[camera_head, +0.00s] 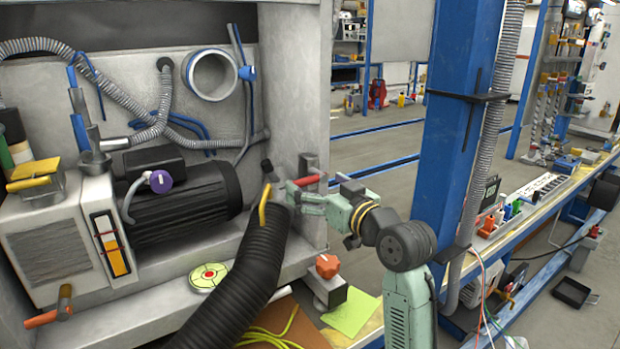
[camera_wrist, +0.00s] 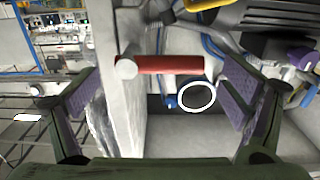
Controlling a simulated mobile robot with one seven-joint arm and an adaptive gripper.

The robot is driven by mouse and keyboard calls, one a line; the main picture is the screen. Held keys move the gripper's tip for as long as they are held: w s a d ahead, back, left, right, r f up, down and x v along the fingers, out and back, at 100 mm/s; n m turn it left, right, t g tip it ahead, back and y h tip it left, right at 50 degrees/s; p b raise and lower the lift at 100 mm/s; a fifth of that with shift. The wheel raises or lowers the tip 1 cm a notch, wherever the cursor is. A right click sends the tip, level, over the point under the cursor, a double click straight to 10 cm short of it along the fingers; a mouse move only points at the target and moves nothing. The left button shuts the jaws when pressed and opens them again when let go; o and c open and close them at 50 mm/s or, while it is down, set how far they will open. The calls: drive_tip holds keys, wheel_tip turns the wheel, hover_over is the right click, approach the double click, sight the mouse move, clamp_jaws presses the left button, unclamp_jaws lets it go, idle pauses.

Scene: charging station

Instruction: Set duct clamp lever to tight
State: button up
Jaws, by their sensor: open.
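A red lever (camera_head: 307,181) sits on a grey upright bracket at the right edge of the machine housing, near the top end of the black corrugated duct (camera_head: 262,255). I cannot tell for certain that it is the duct clamp lever. In the wrist view the red lever (camera_wrist: 172,65) lies sideways, with a pale round pivot at its left end. My gripper (camera_head: 295,193) is at the lever in the head view. In the wrist view my gripper (camera_wrist: 158,95) is open, with its purple-padded fingers on either side of the lever; contact is not visible.
A yellow handle (camera_head: 263,208) stands by the duct's top end. An orange knob (camera_head: 327,266) on a grey block is below my gripper. A blue post (camera_head: 452,130) with a grey hose rises close to my arm. The black motor (camera_head: 185,203) fills the housing's middle.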

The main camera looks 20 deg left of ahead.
sight(306, 178)
drive_tip(key=shift+x, duration=1.45)
drive_tip(key=shift+c, duration=0.3)
drive_tip(key=c, duration=1.7)
drive_tip(key=shift+o, duration=0.2)
